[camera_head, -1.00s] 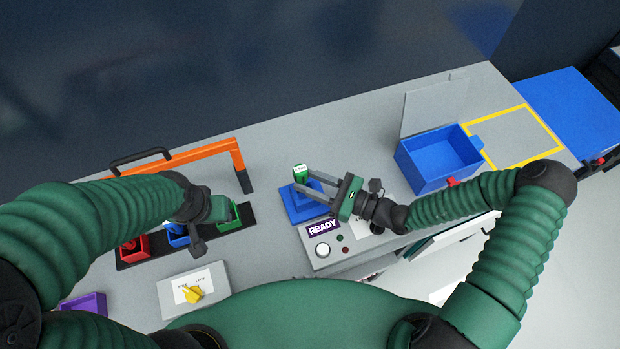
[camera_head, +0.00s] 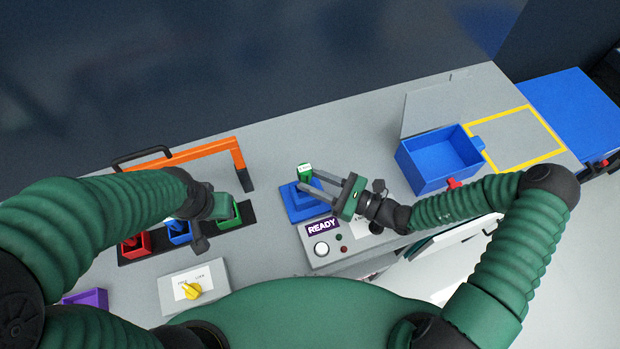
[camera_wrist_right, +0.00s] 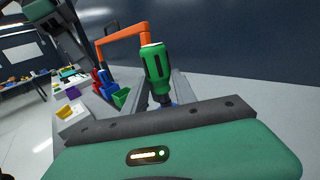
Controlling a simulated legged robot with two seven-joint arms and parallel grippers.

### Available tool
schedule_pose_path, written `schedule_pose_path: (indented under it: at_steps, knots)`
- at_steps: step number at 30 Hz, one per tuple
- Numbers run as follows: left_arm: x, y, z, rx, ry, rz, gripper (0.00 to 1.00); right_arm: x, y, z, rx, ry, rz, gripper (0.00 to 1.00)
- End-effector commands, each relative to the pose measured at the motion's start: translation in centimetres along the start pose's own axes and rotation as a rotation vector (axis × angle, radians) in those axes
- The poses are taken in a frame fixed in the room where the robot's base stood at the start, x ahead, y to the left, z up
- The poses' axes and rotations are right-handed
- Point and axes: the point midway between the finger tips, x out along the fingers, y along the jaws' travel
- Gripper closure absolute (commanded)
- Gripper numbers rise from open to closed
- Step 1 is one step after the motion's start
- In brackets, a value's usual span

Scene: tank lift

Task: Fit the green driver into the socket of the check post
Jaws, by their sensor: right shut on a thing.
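The green driver (camera_head: 304,171) stands roughly upright between the fingers of my right gripper (camera_head: 309,184). In the right wrist view, the driver's green handle (camera_wrist_right: 156,70) rises between the two fingers, which are shut on it. The blue check post (camera_head: 303,208) is directly below and behind the fingers in the head view. Its socket and the driver's lower end are hidden, so I cannot tell whether they touch. My left gripper (camera_head: 203,237) hangs over the tool rack, beside the green holder (camera_head: 229,216); its jaw opening is unclear.
The rack holds a red holder (camera_head: 135,244) and a blue holder (camera_head: 179,232), below an orange frame (camera_head: 190,156). A READY panel (camera_head: 322,229) sits in front of the post. A blue open box (camera_head: 440,160) stands to the right. A yellow-knob box (camera_head: 193,288) is at front left.

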Motion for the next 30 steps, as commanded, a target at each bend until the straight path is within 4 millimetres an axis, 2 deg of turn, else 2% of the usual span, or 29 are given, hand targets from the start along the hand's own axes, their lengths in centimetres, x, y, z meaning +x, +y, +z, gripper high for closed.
schedule_pose_path:
  at_steps: [30]
  knots:
    - [1.3, 0.0, 0.3, 0.0, 0.0, 0.0, 0.64, 0.0, 0.0, -2.1, -0.001, -0.001, 0.001, 1.0]
